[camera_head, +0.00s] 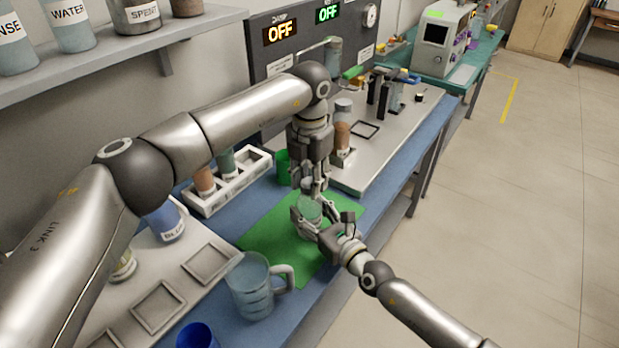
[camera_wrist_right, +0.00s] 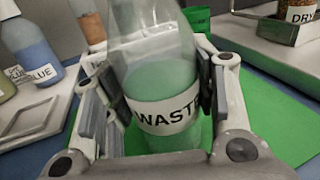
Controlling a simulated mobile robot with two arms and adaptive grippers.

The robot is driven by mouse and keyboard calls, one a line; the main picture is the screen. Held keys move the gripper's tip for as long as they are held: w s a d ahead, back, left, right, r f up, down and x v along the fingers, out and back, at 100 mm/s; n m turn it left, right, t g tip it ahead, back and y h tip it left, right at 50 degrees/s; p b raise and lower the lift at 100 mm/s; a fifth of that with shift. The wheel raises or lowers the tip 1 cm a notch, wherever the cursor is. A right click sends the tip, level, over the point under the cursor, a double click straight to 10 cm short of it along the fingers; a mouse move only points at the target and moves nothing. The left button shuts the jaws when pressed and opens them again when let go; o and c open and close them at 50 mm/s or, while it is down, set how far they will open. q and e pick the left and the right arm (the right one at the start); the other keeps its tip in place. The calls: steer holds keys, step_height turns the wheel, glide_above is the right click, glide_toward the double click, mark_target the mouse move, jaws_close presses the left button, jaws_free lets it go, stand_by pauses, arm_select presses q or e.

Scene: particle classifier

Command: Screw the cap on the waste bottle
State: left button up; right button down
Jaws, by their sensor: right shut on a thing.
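The waste bottle (camera_wrist_right: 165,85) is clear, holds green liquid and has a white WASTE label. It stands upright on the green mat (camera_head: 265,238) between the fingers of my right gripper (camera_head: 312,215), which is shut on it. In the head view the waste bottle (camera_head: 310,209) shows partly behind those fingers. My left gripper (camera_head: 308,186) points down directly above the bottle's top. Its fingertips are close to the neck, and whether they hold the cap is too small to tell. I cannot make out the cap; the bottle's top is outside the wrist view.
A beaker (camera_head: 254,286) stands at the mat's near edge. A metal-topped device (camera_head: 372,160) is at the right. A blue cup (camera_head: 197,337) is in front.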

arm_select(q)
steer(key=c, duration=0.5)
steer(key=o, duration=1.2)
steer(key=shift+o, duration=0.2)
arm_select(e)
steer(key=c, duration=0.5)
jaws_free()
arm_select(q)
step_height(320, 180, up, 12)
arm_select(e)
steer(key=v, duration=1.2)
